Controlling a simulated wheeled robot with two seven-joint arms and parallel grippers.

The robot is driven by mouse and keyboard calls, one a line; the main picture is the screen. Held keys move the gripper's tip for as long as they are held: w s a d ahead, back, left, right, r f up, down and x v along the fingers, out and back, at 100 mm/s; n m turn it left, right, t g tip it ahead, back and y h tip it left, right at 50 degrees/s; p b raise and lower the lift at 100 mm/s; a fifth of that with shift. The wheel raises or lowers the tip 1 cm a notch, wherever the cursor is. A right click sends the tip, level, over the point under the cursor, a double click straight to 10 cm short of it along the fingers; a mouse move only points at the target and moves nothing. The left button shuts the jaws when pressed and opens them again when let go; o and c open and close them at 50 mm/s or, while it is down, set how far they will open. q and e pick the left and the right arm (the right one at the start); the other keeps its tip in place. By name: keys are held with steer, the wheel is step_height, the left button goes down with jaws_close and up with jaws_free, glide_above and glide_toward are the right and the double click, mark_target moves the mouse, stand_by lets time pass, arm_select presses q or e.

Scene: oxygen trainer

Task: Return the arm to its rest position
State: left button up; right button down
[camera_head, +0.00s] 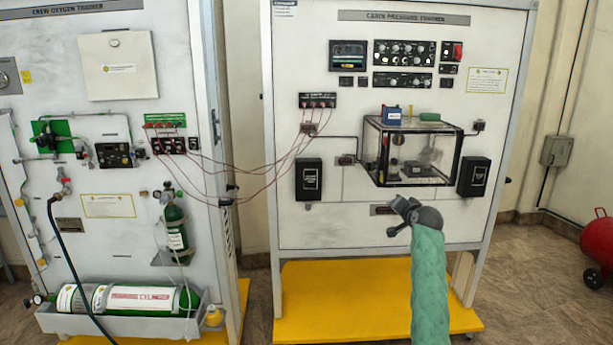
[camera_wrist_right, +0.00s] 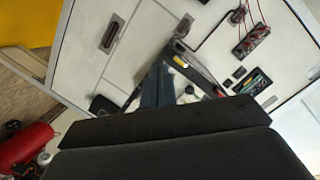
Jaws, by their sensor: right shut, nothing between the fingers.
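My right arm, in a green sleeve (camera_head: 428,285), rises from the lower right in the head view. Its dark right gripper (camera_head: 398,215) is in front of the lower part of the cabin pressure trainer panel (camera_head: 340,228), below the clear chamber (camera_head: 412,150). The gripper is shut and holds nothing. In the wrist view its dark housing fills the bottom, and the tilted panel (camera_wrist_right: 85,70) lies beyond. I cannot tell whether the gripper touches the panel. My left gripper is not in view.
The crew oxygen trainer (camera_head: 95,245) stands at left, with a green cylinder (camera_head: 130,298) in its tray. Red cables (camera_head: 255,190) span the two panels. A yellow base (camera_head: 340,300) lies below the right panel. A red tank (camera_head: 598,243) stands at the right on open floor.

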steer(key=s+a+f+n+g+h, duration=0.1)
steer(key=s+a+f+n+g, duration=0.2)
steer(key=s+f, duration=0.85)
steer(key=s+a+f+n+g, duration=0.25)
steer(key=s+f, duration=0.45)
steer(key=f, duration=0.9)
steer(key=s+a+f+n+g+h, duration=0.1)
steer(key=s+a+f+n+g, duration=0.2)
steer(key=s+f, duration=0.85)
steer(key=s+a+f+g, duration=0.1)
steer(key=s+f, duration=0.8)
steer(key=s, duration=0.5)
steer(key=s+a+f+g, duration=0.2)
steer(key=s+f, duration=0.7)
steer(key=s, duration=0.5)
steer(key=s+a+f+g, duration=0.1)
steer(key=s+f+g, duration=0.1)
steer(key=s+f, duration=0.7)
steer(key=s, duration=0.5)
steer(key=shift+s+a+f+y, duration=0.15)
steer(key=shift+a+y, duration=0.15)
steer(key=shift+a+g, duration=0.1)
steer(key=shift+g, duration=0.15)
steer(key=shift+d, duration=0.2)
